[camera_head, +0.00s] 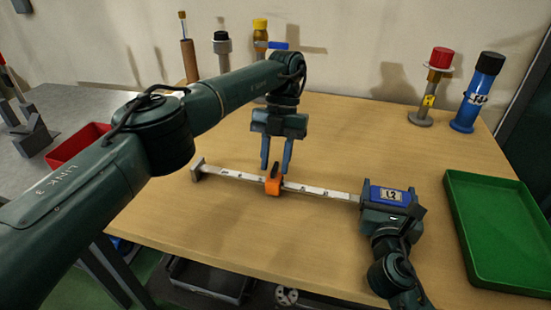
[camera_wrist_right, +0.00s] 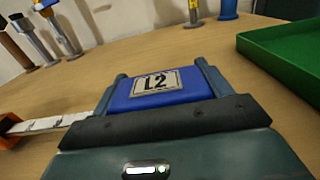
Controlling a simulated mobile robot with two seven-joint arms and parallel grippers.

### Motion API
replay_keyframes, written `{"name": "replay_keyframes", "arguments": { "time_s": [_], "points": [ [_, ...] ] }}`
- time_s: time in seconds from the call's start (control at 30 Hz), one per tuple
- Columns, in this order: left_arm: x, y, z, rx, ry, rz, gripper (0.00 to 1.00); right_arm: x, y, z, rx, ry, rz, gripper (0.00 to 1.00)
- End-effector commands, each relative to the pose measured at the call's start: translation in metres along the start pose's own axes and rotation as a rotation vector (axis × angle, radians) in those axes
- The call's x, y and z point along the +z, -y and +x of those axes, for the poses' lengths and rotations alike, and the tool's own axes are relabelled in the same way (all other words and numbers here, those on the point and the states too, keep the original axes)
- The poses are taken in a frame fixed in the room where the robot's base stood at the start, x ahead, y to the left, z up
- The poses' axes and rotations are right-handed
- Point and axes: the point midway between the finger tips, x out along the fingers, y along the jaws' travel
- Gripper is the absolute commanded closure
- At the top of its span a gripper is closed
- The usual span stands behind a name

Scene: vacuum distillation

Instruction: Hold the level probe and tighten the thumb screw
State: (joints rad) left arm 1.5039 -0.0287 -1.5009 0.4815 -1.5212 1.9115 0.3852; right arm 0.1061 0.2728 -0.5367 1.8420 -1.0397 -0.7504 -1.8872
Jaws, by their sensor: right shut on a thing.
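The level probe is a pale marked bar (camera_head: 325,191) with a blue head labelled L2 (camera_head: 389,195) at its right end and a small grey block (camera_head: 197,170) at its left end. An orange slider (camera_head: 273,187) sits around the bar, with a dark thumb screw (camera_head: 275,171) on top. My left gripper (camera_head: 275,172) points down over the slider; its fingers are apart, one on each side of the screw, and contact cannot be told. My right gripper (camera_head: 388,208) is shut on the blue head, which also shows between its fingers in the right wrist view (camera_wrist_right: 158,88).
A green tray (camera_head: 480,275) lies at the table's right. A blue cylinder (camera_head: 477,92) and a red-capped post (camera_head: 432,88) stand at the back right; several capped posts stand at the back left. A red bin (camera_head: 78,146) is on the grey bench. The table's front middle is clear.

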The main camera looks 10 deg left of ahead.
Motion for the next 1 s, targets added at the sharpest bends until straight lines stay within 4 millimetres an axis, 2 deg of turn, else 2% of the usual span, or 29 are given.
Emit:
{"name": "replay_keyframes", "arguments": {
  "time_s": [0.17, 0.4, 0.7, 1.0],
  "points": [
    [-0.009, 0.000, -0.024, 0.001, 0.005, 0.001, 0.69, -0.001, 0.000, 0.000, 0.000, -0.002, 0.000, 0.68],
    [-0.030, 0.000, -0.074, 0.003, 0.007, -0.001, 0.69, -0.001, 0.000, 0.000, 0.000, -0.002, 0.000, 0.68],
    [-0.037, 0.000, -0.089, 0.001, 0.002, 0.000, 0.69, -0.001, 0.000, 0.000, 0.000, -0.002, 0.000, 0.68],
    [-0.038, 0.000, -0.091, 0.000, 0.002, 0.000, 0.69, -0.001, 0.000, 0.000, 0.000, -0.002, 0.000, 0.68]
  ]
}}
